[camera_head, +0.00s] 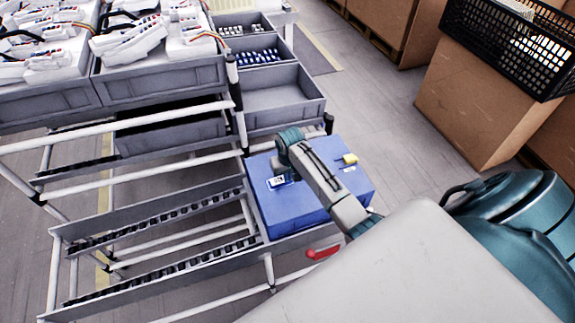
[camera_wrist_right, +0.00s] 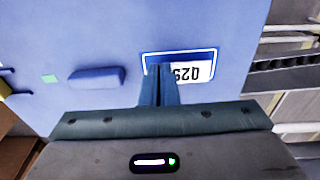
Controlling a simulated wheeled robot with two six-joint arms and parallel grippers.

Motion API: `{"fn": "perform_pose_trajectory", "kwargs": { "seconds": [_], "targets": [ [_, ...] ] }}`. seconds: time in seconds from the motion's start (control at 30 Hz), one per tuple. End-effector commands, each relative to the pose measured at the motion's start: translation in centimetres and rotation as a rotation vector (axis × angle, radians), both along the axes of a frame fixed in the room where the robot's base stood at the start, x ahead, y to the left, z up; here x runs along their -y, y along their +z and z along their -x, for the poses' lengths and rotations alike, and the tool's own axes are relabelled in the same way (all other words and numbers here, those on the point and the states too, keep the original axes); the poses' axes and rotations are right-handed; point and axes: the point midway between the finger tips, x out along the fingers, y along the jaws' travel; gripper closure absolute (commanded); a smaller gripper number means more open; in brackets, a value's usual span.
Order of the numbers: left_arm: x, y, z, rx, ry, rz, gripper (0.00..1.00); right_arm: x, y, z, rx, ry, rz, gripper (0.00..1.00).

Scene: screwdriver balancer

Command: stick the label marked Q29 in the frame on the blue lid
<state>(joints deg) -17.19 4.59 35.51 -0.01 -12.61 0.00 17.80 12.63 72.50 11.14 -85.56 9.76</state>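The blue lid (camera_head: 295,208) lies on the right side of the rack. My right gripper (camera_head: 281,172) reaches down over its left part. In the right wrist view the lid (camera_wrist_right: 100,35) fills the upper middle. A white-outlined frame (camera_wrist_right: 211,54) is on it. The white label marked Q29 (camera_wrist_right: 190,73) appears upside down, over the right part of the frame. My right fingers (camera_wrist_right: 160,88) are together at the label's left end and hide part of it. They appear shut on it. Whether the label touches the lid is unclear. My left gripper is out of view.
Grey bins (camera_head: 284,101) and trays of white devices stand on the rack behind and left. A yellow piece (camera_head: 350,158) is on the lid's far right. A red handle (camera_head: 323,253) shows near its front edge. Cardboard boxes (camera_head: 480,105) and a black crate (camera_head: 508,45) stand right.

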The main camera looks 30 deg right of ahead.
Motion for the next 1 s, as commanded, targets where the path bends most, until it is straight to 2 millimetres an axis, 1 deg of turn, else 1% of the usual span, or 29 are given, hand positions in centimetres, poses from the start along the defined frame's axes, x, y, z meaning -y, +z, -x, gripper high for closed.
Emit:
{"fn": "perform_pose_trajectory", "kwargs": {
  "seconds": [0.47, 1.0],
  "targets": [
    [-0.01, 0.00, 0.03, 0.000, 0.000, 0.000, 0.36, -0.02, -0.03, -0.01, 0.000, 0.000, 0.000, 1.00],
    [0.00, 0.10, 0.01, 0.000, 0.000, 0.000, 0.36, -0.02, -0.88, -0.03, 0.001, 0.000, 0.000, 1.00]
  ]
}}
